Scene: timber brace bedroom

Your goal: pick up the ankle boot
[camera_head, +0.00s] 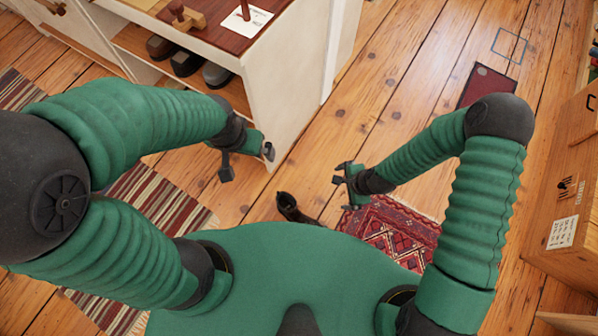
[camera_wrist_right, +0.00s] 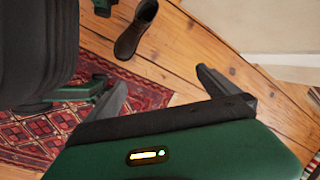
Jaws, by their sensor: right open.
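A dark brown ankle boot (camera_head: 292,208) is on the plank floor in front of my body in the head view, partly hidden by my green body. It also shows at the top of the right wrist view (camera_wrist_right: 136,30), beyond the fingers. My right gripper (camera_head: 340,186) is open and empty, to the right of the boot and apart from it. Its two spread fingers (camera_wrist_right: 160,88) show in the right wrist view.
A white cabinet (camera_head: 275,95) with shoes on its shelf stands at the upper left. A red patterned rug (camera_head: 395,235) lies right of the boot, a striped rug (camera_head: 165,205) to the left. Floor beyond the boot is clear.

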